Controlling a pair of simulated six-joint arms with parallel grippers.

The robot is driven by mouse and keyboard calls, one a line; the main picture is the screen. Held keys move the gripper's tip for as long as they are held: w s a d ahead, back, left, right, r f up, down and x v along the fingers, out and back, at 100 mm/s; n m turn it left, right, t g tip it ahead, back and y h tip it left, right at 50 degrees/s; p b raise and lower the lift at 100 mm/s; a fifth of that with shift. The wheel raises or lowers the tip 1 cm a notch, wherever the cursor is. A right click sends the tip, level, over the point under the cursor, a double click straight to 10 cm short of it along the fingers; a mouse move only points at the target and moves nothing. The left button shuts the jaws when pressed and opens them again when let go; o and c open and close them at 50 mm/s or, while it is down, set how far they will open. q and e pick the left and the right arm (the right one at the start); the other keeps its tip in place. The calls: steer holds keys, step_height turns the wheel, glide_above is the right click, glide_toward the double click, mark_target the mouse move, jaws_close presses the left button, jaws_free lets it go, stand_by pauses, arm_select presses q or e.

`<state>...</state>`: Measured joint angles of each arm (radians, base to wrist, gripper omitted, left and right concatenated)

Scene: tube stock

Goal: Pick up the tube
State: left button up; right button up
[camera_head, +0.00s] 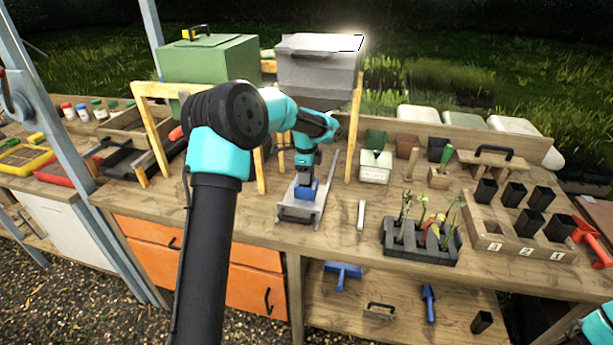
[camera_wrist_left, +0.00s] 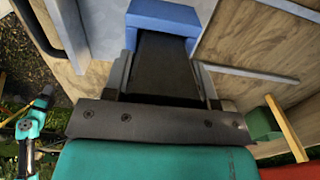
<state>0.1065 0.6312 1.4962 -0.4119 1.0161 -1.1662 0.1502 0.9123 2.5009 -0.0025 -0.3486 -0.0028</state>
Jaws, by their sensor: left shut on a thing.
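In the head view my left gripper (camera_head: 305,178) points down over a metal tray (camera_head: 297,213) near the bench's front edge. In the left wrist view a dark, square-sided tube (camera_wrist_left: 165,68) fills the space between its two grey fingers, and the gripper is shut on it. A blue piece (camera_wrist_left: 163,18) wraps the tube's far end; the head view shows this blue piece (camera_head: 306,193) low at the tray. The tube's lower end is hidden. Part of my right arm shows at the bottom right corner; its fingers are too small to read in the left wrist view.
Several black tubes (camera_head: 486,190) stand in and by a wooden rack (camera_head: 484,227) at the right. A dark tray of seedlings (camera_head: 410,243) and a pale stick (camera_head: 361,214) lie nearer. Wooden legs (camera_head: 354,125) under the grey bin (camera_head: 320,68) stand close beside the gripper.

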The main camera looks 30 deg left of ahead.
arm_select(q)
step_height(320, 180, up, 10)
steer(key=shift+f, duration=0.1)
stand_by(0.4)
stand_by(0.4)
